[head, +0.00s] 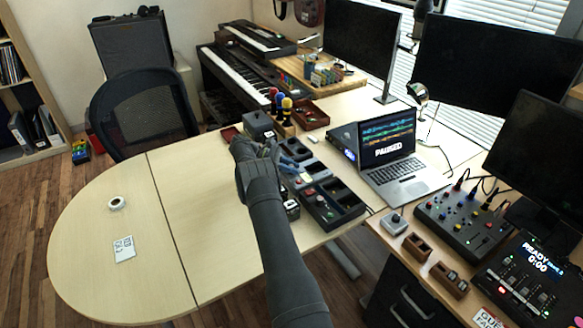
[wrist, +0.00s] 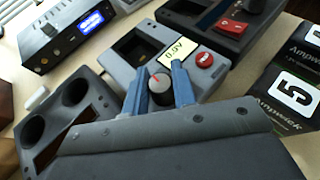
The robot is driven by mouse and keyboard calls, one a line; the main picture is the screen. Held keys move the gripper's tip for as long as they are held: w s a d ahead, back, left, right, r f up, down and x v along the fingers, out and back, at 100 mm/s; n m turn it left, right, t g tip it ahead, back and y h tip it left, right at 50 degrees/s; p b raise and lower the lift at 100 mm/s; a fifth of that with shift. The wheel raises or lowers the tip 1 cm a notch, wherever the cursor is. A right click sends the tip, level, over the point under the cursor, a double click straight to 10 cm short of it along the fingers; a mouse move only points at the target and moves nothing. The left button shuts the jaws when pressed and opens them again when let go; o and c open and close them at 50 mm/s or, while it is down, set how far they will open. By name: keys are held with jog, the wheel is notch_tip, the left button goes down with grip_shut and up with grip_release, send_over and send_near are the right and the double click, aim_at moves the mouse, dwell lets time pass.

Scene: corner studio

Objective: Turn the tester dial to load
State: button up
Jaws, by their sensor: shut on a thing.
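The tester (wrist: 207,85) is a grey box in the wrist view with a dark recess, a red button (wrist: 204,60) and a yellow label (wrist: 178,50). In the head view my gripper (head: 268,152) is low over the desk, and my arm hides most of the tester and the dial. I cannot read the dial's position markings.
A grey holder with round wells (wrist: 75,92) stands close left of my gripper. A dark tray (wrist: 230,25) lies behind the tester, and Ampwick boxes (wrist: 295,95) lie at right. The laptop (head: 400,165) reads PAUSED. The desk's left half (head: 165,220) is mostly clear.

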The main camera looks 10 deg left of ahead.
aim_at(293, 166)
dwell(0.4)
jog(key=o, duration=1)
jog(key=shift+c, duration=0.2)
jog(key=shift+r, duration=0.35)
jog(key=r, duration=0.3)
jog(key=shift+s+d+r, duration=0.1)
jog(key=shift+d+r, duration=0.2)
jog(key=shift+r, duration=0.1)
jog(key=s+d+r, duration=0.2)
jog(key=d+r, duration=0.4)
jog(key=d, duration=0.4)
jog(key=shift+s+d+r, duration=0.2)
jog(key=shift+s+d, duration=0.2)
